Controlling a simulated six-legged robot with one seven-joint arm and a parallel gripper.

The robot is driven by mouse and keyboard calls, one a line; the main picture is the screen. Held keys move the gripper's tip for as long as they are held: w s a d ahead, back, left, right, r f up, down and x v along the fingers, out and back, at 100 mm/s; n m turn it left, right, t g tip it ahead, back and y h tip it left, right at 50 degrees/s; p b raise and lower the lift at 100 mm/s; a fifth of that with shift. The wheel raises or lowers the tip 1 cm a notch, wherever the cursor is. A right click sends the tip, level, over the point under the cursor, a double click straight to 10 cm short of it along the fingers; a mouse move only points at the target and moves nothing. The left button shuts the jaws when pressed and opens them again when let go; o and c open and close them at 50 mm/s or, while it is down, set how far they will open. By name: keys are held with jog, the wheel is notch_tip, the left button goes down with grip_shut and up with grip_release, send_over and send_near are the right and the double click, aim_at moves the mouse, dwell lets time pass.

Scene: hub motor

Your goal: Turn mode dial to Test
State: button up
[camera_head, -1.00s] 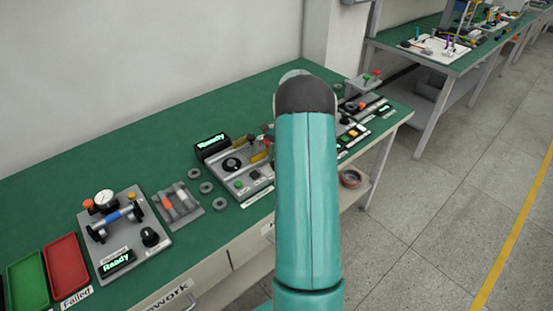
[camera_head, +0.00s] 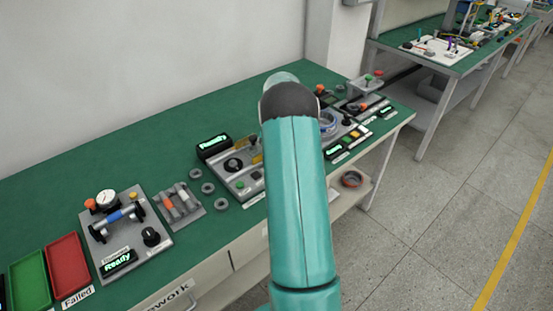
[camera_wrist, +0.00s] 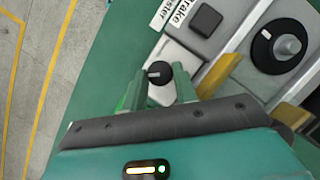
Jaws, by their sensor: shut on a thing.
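In the wrist view a small black dial (camera_wrist: 159,72) with a white pointer mark sits between the tips of my gripper's two green fingers (camera_wrist: 160,78). My gripper is shut on this dial. The pointer mark lies roughly sideways in that view. No Test marking is readable, and the fingers hide part of the area around the dial. A larger black round dial (camera_wrist: 281,46) with a grey centre knob is on the panel to the right; it also shows in the head view (camera_head: 233,164). In the head view my arm hides my gripper and the small dial.
A black square button (camera_wrist: 205,20) and a yellow part (camera_wrist: 220,75) lie near my gripper. On the green bench (camera_head: 110,165), a Ready display (camera_head: 213,145), loose rings, a gauge fixture (camera_head: 112,225) and a red tray (camera_head: 68,265) stand to the left.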

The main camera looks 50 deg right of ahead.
dwell(0.3)
jog(key=o, duration=1)
jog(key=shift+c, duration=0.2)
